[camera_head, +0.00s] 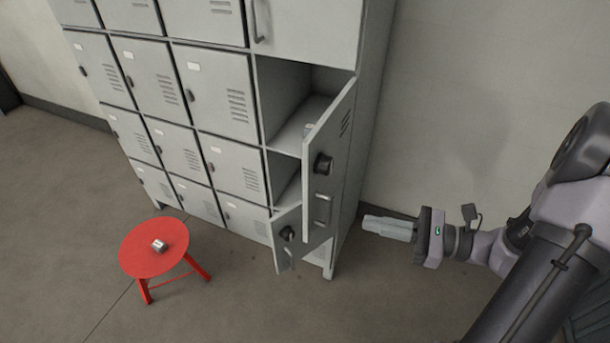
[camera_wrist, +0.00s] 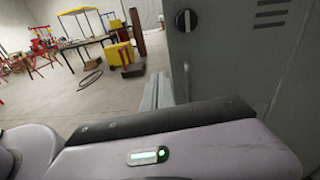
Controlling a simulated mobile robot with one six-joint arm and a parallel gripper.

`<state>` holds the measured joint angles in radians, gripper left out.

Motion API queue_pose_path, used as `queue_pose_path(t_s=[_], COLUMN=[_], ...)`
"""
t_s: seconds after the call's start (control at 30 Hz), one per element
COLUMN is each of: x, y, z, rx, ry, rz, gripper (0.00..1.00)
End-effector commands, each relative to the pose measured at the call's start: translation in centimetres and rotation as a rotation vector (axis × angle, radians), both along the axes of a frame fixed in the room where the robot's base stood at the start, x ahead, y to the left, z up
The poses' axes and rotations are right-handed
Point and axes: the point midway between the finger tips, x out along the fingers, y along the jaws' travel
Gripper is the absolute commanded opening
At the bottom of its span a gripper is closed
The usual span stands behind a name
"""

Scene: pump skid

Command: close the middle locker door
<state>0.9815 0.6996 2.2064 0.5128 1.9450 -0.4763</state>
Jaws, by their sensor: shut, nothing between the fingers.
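The grey middle locker door (camera_head: 328,165) stands open in the right-hand column of the locker bank, swung outward towards the camera. Its outer face, with a black knob, a handle and vent slots, faces right. What appears to be the same door (camera_wrist: 250,70) fills the right side of the wrist view, its knob at the top. My gripper (camera_head: 368,224) is shut and empty, to the right of the door and level with its lower part, apart from it in the head view. In the wrist view its grey fingers (camera_wrist: 158,94) point towards the door; contact cannot be judged there.
A lower door (camera_head: 287,238) in the same column also stands open, below and partly behind the middle one. The door above (camera_head: 308,32) is shut. A red stool (camera_head: 140,262) with a small metal item on it stands left. Floor between stool and lockers is clear.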

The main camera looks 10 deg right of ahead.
Motion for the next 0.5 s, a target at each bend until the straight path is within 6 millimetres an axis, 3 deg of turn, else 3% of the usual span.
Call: queue_pose_path(t_s=[0.07, 0.17, 0.5], x=[0.3, 0.7, 4.8], y=[-1.8, -2.1, 3.3], z=[-0.9, -1.2, -1.3], rx=[0.07, 0.097, 0.093], ry=[0.005, 0.004, 0.004], rz=[-0.079, -0.11, -0.101], gripper=[0.0, 0.0, 0.0])
